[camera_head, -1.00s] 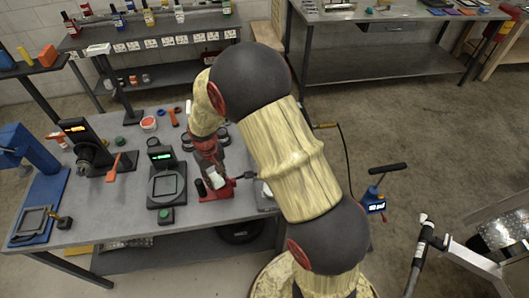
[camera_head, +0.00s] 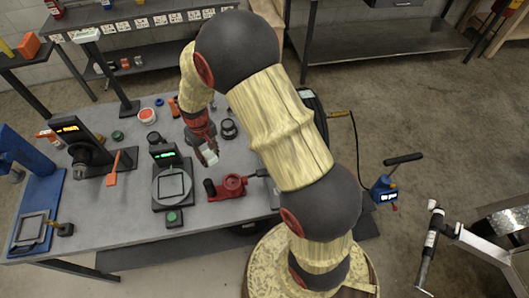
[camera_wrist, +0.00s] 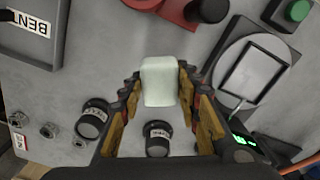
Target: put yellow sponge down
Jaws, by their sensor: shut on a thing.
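My gripper (camera_wrist: 160,100) is shut on a pale, whitish-green block (camera_wrist: 159,82), which looks more white than yellow. The block sits between the fingertips in the wrist view, with the grey tabletop below it. In the head view the block (camera_head: 211,157) is a small pale shape at the tip of my gripper (camera_head: 208,153), over the grey workbench (camera_head: 225,213). The block appears held above the table; the exact gap cannot be told.
A red device (camera_head: 232,184) lies near the gripper, and a scale with a green display (camera_head: 171,185) stands to its left. Dark round parts (camera_wrist: 94,118) lie nearby in the wrist view, with a tray labelled BENT (camera_wrist: 38,52) at top left. Bare tabletop lies between.

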